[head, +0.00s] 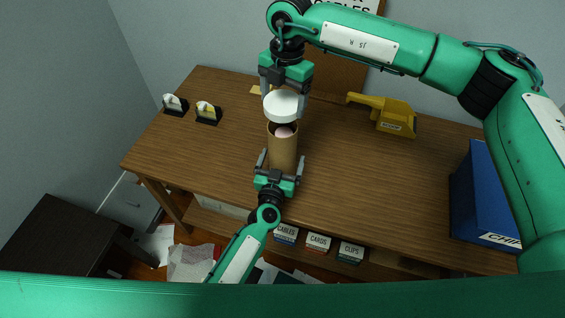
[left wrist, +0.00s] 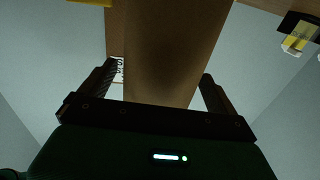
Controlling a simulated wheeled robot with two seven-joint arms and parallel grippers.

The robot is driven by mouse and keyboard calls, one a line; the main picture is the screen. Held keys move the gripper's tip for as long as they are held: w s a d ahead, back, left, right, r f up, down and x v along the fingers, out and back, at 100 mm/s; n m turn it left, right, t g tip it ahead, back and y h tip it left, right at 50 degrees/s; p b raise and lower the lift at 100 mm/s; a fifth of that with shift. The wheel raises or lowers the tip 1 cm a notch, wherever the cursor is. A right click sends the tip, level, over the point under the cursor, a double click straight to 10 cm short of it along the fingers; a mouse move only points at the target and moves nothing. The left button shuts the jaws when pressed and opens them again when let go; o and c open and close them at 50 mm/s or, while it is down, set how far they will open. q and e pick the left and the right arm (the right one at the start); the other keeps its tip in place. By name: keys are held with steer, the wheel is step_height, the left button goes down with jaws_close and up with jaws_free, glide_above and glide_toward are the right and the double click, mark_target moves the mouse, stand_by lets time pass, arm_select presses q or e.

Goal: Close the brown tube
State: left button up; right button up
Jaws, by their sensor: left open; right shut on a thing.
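The brown tube (head: 283,152) stands upright near the middle of the desk, its top open with something pale pink inside. In the left wrist view the tube (left wrist: 168,50) rises between my left fingers. My left gripper (head: 281,164) is open, with its fingers on either side of the tube's lower part; in its wrist view gaps show beside the tube. My right gripper (head: 284,97) comes down from above and is shut on a round white lid (head: 281,106). The lid is just above the tube's mouth, apart from it at the near side; the far rim is hidden.
On the wooden desk (head: 350,180) a yellow tool (head: 388,115) lies right of the tube. Two small dark holders (head: 208,113) sit at the left. A blue box (head: 486,200) stands at the right edge. Labelled boxes (head: 318,243) are on the shelf below.

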arm_select(q)
steer(key=shift+w+d, duration=0.1)
steer(key=shift+w, duration=0.25)
steer(key=c, duration=1.5)
steer(key=shift+o, duration=0.2)
arm_select(e)
steer(key=shift+f, duration=2.45)
steer(key=shift+f, duration=0.1)
steer(key=shift+f, duration=0.8)
steer(key=shift+f, duration=0.65)
steer(key=o, duration=1)
steer(key=r, duration=0.8)
steer(key=w+r, duration=0.1)
steer(key=r, duration=0.3)
steer(key=shift+w+d, duration=0.1)
steer(key=shift+d, duration=0.3)
